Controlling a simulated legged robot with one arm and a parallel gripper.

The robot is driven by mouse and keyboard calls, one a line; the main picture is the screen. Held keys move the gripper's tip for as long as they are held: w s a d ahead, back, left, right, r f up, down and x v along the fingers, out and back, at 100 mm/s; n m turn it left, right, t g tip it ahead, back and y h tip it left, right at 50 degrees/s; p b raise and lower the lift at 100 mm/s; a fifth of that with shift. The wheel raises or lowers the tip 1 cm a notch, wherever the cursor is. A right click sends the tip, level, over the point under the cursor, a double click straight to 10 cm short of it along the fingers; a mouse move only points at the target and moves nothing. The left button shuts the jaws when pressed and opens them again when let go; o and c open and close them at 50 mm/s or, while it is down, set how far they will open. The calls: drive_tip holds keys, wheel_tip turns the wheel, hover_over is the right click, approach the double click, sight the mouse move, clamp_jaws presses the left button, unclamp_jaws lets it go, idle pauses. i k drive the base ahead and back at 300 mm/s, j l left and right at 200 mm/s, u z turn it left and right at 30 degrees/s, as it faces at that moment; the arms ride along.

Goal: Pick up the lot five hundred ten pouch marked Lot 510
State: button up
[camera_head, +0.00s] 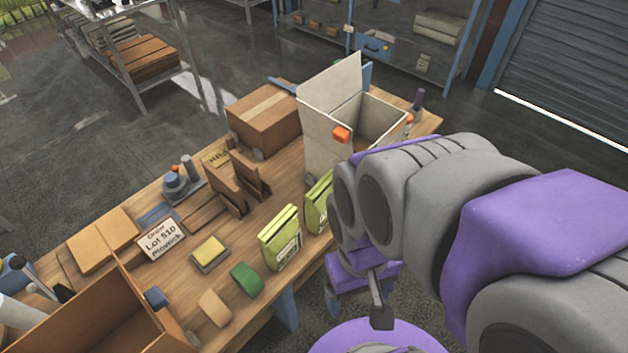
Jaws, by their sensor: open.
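Two yellow-green pouches stand upright near the table's front edge, the left pouch (279,240) nearer and the right pouch (317,207) partly hidden by my arm. Their labels are too small to read, so I cannot tell which is Lot 510. An order card (160,239) reading "Lot 510" lies to the left on the table. My gripper (358,300) is open and empty, off the table's front edge, to the right of and below the pouches. It touches neither pouch.
An open brown box (105,325) stands at front left.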

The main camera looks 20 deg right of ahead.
sight(281, 241)
drive_tip(key=k+l+u, duration=0.1)
drive_tip(key=l+u, duration=0.25)
drive_tip(key=k+l+u, duration=0.1)
drive_tip(key=l+u, duration=0.2)
drive_tip(key=k+l+u, duration=0.15)
drive_tip(key=u, duration=0.2)
